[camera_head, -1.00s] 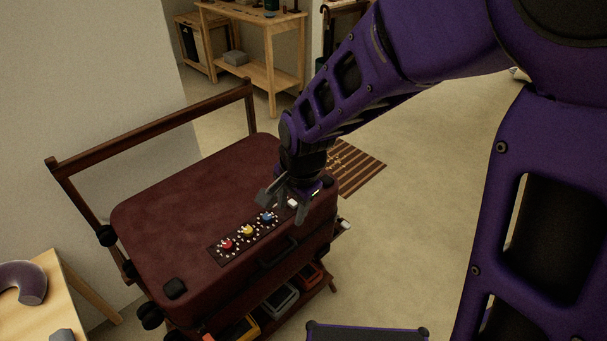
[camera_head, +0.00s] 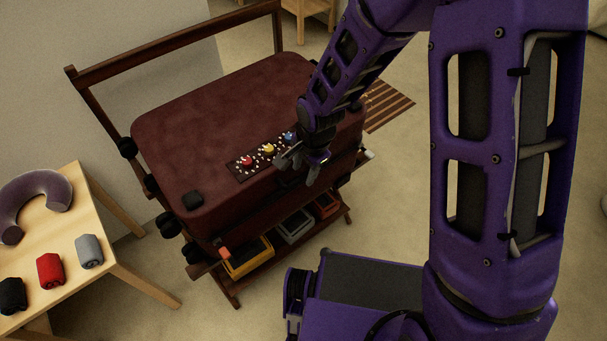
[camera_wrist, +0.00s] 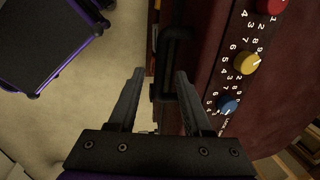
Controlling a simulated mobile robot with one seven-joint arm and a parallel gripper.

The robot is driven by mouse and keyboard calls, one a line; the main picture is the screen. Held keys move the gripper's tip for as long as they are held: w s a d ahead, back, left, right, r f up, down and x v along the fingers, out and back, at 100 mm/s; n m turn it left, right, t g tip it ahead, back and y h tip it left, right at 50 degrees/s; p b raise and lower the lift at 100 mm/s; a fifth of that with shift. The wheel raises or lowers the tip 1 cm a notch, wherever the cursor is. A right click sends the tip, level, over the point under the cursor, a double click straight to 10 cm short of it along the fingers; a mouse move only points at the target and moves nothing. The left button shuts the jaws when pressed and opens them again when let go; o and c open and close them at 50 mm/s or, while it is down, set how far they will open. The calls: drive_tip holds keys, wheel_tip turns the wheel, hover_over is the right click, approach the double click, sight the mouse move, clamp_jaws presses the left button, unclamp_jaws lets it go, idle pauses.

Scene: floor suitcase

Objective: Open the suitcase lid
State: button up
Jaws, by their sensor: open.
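The dark red suitcase (camera_head: 225,105) lies flat with its lid down on a wooden rack. Its top carries a dial panel (camera_head: 240,171) with a red dial (camera_head: 247,161), a yellow dial (camera_head: 268,148) and a blue dial (camera_head: 288,136). The dials also show at the right of the wrist view. My gripper (camera_head: 298,171) is open and empty at the suitcase's front edge, beside the panel. In the wrist view a black handle (camera_wrist: 170,45) on the front side lies just ahead of the fingertips, nearer the right finger. Whether they touch it I cannot tell. My wrist hides the panel's far end.
The rack's wooden rail (camera_head: 180,40) stands behind the suitcase. Coloured bins (camera_head: 248,258) sit on a shelf below. A table (camera_head: 110,230) at the left holds a neck pillow (camera_head: 30,200) and several rolled items. A striped mat (camera_head: 388,106) lies beyond. Floor in front is partly clear.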

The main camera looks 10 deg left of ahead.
drive_tip(key=shift+w+a+f, duration=0.1)
drive_tip(key=shift+w+f, duration=0.05)
drive_tip(key=shift+f, duration=0.65)
clamp_jaws()
idle(0.9)
